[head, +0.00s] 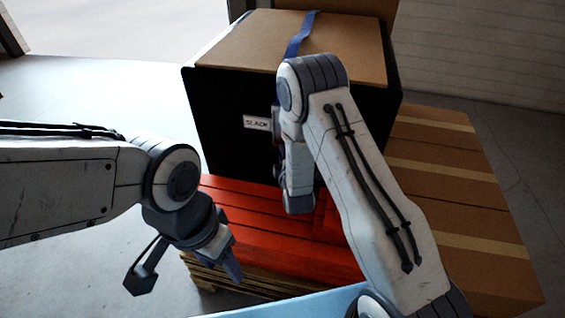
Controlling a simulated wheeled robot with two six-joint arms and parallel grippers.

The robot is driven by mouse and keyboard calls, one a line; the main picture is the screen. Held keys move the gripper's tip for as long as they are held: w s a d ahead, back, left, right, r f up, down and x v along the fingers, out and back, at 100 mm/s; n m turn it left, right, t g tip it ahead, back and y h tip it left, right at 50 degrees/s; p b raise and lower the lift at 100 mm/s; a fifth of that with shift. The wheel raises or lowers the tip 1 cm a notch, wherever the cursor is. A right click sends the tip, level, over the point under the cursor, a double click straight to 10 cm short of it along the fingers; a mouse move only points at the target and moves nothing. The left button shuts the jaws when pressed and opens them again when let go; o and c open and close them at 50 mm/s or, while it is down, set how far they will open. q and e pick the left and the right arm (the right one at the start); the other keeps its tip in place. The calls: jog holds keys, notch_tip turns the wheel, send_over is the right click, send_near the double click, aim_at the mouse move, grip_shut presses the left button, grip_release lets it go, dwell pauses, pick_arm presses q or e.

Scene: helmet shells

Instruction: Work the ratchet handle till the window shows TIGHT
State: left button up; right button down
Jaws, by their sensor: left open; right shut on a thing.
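The window (257,122) is a small white label on the dark front of the big box, and it reads SLACK. A blue strap (300,36) runs over the box top and passes behind my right arm. My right gripper (277,139) is at the box front, just right of the window, shut on the ratchet handle. My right wrist and forearm hide most of the handle and ratchet. My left gripper (230,258) is open and empty, low in front of the red boards, apart from the ratchet.
The big box (228,62) has a tan top and stands on red boards (240,200) over a wooden pallet (205,275). Cardboard boxes with tape (455,180) stand at the right. Grey floor (110,85) is open at the left.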

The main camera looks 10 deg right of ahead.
jog(key=shift+f, duration=0.35)
jog(key=c, duration=0.7)
grip_release()
jog(key=shift+w, duration=0.15)
jog(key=shift+c, duration=0.2)
jog(key=shift+d+r, duration=0.1)
jog(key=p+v, duration=0.1)
jog(key=v, duration=0.9)
jog(key=shift+s, duration=0.25)
